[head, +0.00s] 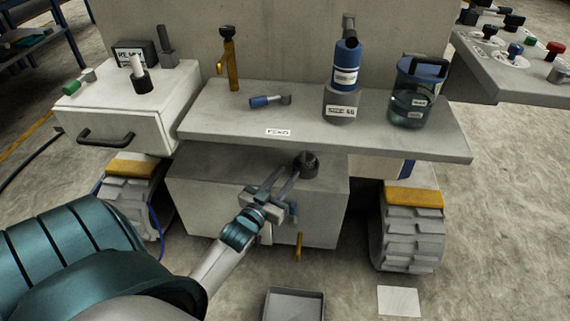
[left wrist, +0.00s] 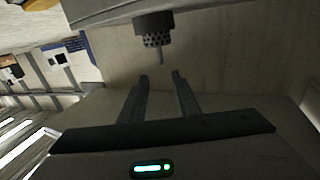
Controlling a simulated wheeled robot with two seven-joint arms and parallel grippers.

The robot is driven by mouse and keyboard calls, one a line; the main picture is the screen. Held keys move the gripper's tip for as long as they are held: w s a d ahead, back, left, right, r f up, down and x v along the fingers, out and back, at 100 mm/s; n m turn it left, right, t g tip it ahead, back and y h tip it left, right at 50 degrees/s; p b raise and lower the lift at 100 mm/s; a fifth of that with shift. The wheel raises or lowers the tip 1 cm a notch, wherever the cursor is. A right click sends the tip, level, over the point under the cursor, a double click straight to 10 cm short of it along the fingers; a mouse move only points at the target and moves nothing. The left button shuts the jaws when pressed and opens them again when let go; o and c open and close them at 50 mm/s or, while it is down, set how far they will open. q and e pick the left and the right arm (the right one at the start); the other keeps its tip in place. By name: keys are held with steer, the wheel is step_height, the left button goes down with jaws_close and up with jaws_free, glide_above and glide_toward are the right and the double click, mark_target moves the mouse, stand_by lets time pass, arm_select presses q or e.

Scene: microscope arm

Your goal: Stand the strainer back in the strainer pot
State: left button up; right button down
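A dark, perforated cylinder with a thin stem, which looks like the strainer (head: 307,165), is at the top of the grey box under the shelf. It also shows in the left wrist view (left wrist: 153,30), beyond my fingertips. My left gripper (head: 288,172) is open and empty, its two fingers pointing toward the cylinder and apart from it. The left wrist view shows a clear gap between the fingertips (left wrist: 159,77). A see-through jar with a blue rim and black handle (head: 411,98) stands at the shelf's right and may be the strainer pot; I cannot tell. My right gripper is out of view.
The grey shelf (head: 370,136) overhangs the grey box (head: 200,197). On it are a blue bottle in a grey holder (head: 345,65), a brass tap-like piece (head: 230,60) and a blue-handled tool (head: 262,101). A tray (head: 293,292) lies on the floor.

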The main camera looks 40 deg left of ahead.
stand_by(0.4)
arm_select(q)
steer(key=s+d+m+g+h, duration=0.1)
steer(key=s+d+h, duration=0.1)
steer(key=s+d, duration=0.4)
steer(key=s+d+m+g+h, duration=0.2)
steer(key=s+d, duration=0.5)
steer(key=d, duration=0.8)
steer(key=s+d+m+g+h, duration=0.1)
steer(key=s+d+h, duration=0.3)
steer(key=d, duration=0.6)
steer(key=s+g, duration=0.1)
steer(key=s, duration=0.1)
steer(key=shift+s+d+f, duration=0.25)
steer(key=shift+s+f, duration=0.1)
steer(key=shift+f, duration=0.05)
